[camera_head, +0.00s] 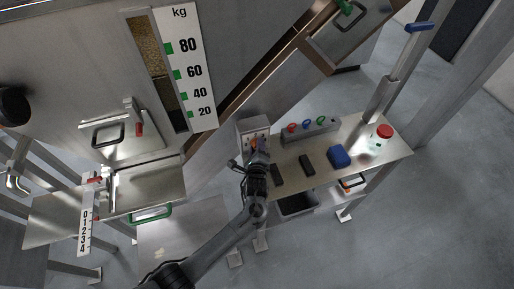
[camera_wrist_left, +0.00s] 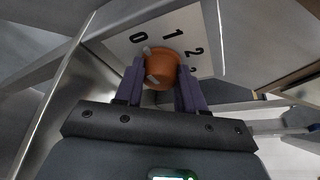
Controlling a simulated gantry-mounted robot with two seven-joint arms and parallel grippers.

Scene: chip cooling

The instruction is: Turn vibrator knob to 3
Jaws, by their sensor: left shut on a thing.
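The vibrator knob is orange with white marks and shows between my fingers in the left wrist view (camera_wrist_left: 163,66). In the head view a bit of the orange knob (camera_head: 253,143) shows at the front of a grey control box (camera_head: 252,124). The white dial plate (camera_wrist_left: 205,62) behind it carries 0, 1, 2 and a partly cut-off further number. A white mark on the knob's upper left faces roughly between 0 and 1. My left gripper (camera_wrist_left: 160,75) is shut on the knob, one dark finger on each side. My right gripper is not in view.
A metal table (camera_head: 390,150) to the right holds a panel with red, blue and green knobs (camera_head: 310,130), dark blocks (camera_head: 307,165), a blue object (camera_head: 339,156) and a red-lidded jar (camera_head: 381,136). A hopper with a kg scale (camera_head: 186,70) stands behind.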

